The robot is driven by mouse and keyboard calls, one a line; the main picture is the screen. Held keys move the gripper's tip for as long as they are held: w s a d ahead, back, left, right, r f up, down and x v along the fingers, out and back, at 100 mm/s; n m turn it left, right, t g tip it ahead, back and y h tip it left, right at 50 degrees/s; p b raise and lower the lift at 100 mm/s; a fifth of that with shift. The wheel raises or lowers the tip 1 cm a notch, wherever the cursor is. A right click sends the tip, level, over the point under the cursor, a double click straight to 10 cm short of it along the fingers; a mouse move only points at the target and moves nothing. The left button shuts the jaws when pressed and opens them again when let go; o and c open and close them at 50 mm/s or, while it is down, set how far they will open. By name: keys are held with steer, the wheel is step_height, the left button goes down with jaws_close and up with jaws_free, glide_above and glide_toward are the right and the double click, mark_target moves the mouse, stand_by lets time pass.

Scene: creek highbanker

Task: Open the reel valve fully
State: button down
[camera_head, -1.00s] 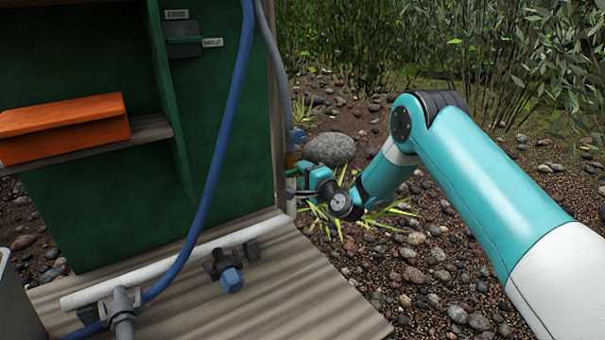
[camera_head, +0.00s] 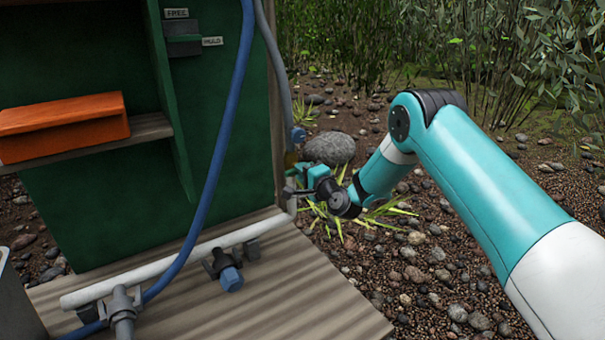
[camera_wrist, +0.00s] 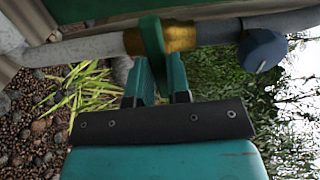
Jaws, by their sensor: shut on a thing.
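The valve shows in the wrist view as a brass body (camera_wrist: 180,38) in line on a grey pipe. Its flat green lever (camera_wrist: 151,34) crosses the body and points down toward my gripper. My gripper (camera_wrist: 158,72) is shut on the lever's lower end, with one finger on each side. In the head view my gripper (camera_head: 308,176) is beside the right edge of the green cabinet, just below the small brass valve body (camera_head: 290,158). The lever is too small and covered there to tell its angle.
A green cabinet (camera_head: 237,120) stands left of my gripper, with an orange box (camera_head: 65,126) on its shelf. A blue hose (camera_head: 217,150) runs down its front. A white pipe (camera_head: 165,264) with a blue-knobbed valve (camera_head: 229,277) lies low. A rock (camera_head: 329,149) sits behind.

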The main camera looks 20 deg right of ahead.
steer(key=shift+f+n+b, duration=0.1)
steer(key=shift+n+b, duration=4.9)
steer(key=shift+n, duration=3.6)
steer(key=c, duration=1.1)
jaws_free()
steer(key=shift+s, duration=0.1)
steer(key=b+v, duration=0.4)
steer(key=v, duration=1.3)
steer(key=shift+s, duration=0.1)
